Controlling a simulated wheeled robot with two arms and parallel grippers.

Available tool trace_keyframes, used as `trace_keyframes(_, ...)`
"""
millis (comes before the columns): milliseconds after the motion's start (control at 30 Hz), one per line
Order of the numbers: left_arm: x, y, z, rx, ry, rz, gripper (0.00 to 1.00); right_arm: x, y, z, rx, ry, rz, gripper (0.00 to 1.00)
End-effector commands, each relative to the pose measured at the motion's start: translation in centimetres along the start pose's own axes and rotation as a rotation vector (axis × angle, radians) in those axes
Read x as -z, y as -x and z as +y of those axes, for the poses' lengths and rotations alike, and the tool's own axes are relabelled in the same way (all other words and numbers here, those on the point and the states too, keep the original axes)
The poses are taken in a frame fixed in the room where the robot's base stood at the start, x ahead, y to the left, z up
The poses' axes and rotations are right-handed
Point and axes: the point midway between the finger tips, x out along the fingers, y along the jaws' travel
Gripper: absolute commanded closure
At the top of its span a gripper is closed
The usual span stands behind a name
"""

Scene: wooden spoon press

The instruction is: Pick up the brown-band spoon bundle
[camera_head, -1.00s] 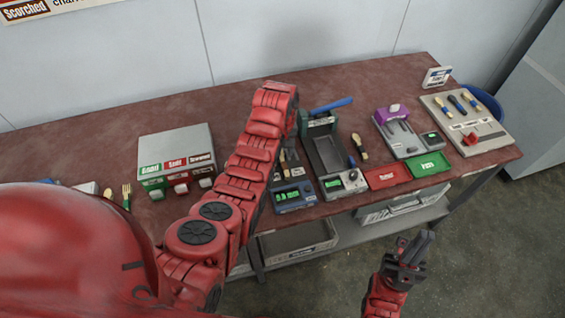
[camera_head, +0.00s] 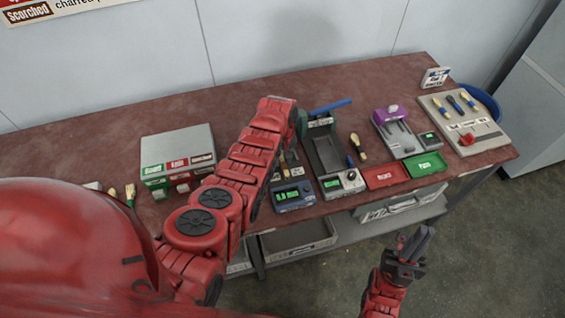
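I cannot make out a brown band for certain on any bundle. A wooden bundle with a dark middle (camera_head: 358,147) lies on the table right of the grey press channel (camera_head: 326,152). Several bundles with dark or blue bands (camera_head: 453,104) lie on the pale board (camera_head: 490,138) at the right. Pale wooden pieces (camera_head: 130,191) show at the table's left front edge.
A grey box with labelled bins (camera_head: 178,143) stands at the left. A scale with a green display (camera_head: 293,196), a purple-topped device (camera_head: 392,116), a red tray (camera_head: 386,174) and a green tray (camera_head: 427,164) stand on the table. The back middle is clear.

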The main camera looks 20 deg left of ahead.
Motion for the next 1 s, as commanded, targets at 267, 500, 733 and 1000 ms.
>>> trace_keyframes(267, 0.0, 0.0, 0.0, 0.0, 0.0, 0.0, 1.0, 0.0, 0.0, 0.0, 0.0, 0.0, 0.0, 1.0)
trace_keyframes(500, 0.0, 0.0, 0.0, 0.0, 0.0, 0.0, 1.0, 0.0, 0.0, 0.0, 0.0, 0.0, 0.0, 1.0)
trace_keyframes(733, 0.0, 0.1, 0.0, 0.001, 0.0, -0.001, 1.0, 0.0, 0.1, 0.0, 0.0, 0.0, 0.0, 1.0)
trace_keyframes(1000, 0.1, 1.2, 0.1, -0.001, 0.0, 0.002, 1.0, -0.1, 0.7, 0.0, 0.0, 0.0, 0.0, 1.0)
